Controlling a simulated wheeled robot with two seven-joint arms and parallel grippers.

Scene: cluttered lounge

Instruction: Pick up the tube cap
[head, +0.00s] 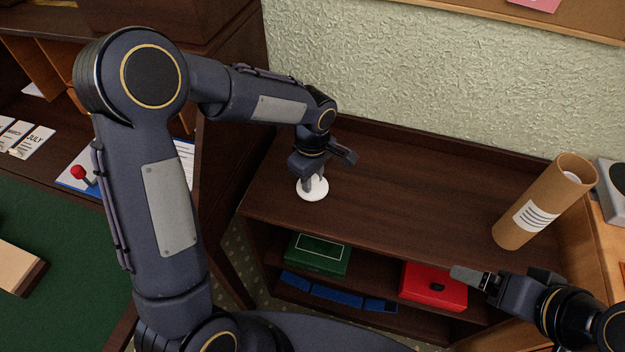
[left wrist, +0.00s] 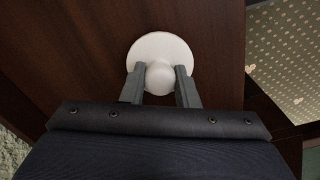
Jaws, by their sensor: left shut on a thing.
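The tube cap (head: 313,190) is a white round disc with a knob in its middle. It is at the left end of the dark wooden shelf top (head: 400,195). In the left wrist view the cap (left wrist: 160,48) shows with its knob between the two fingers. My left gripper (head: 312,181) points down and is shut on the cap's knob (left wrist: 159,75). I cannot tell whether the cap touches the shelf top. My right gripper (head: 470,276) is at the lower right, in front of the shelf; its finger opening cannot be made out.
A brown cardboard tube (head: 545,205) with a white label stands tilted at the right end of the shelf top. Below are a green box (head: 318,255), a red box (head: 433,287) and blue items (head: 337,294). A dark cabinet stands at left. The middle of the shelf top is clear.

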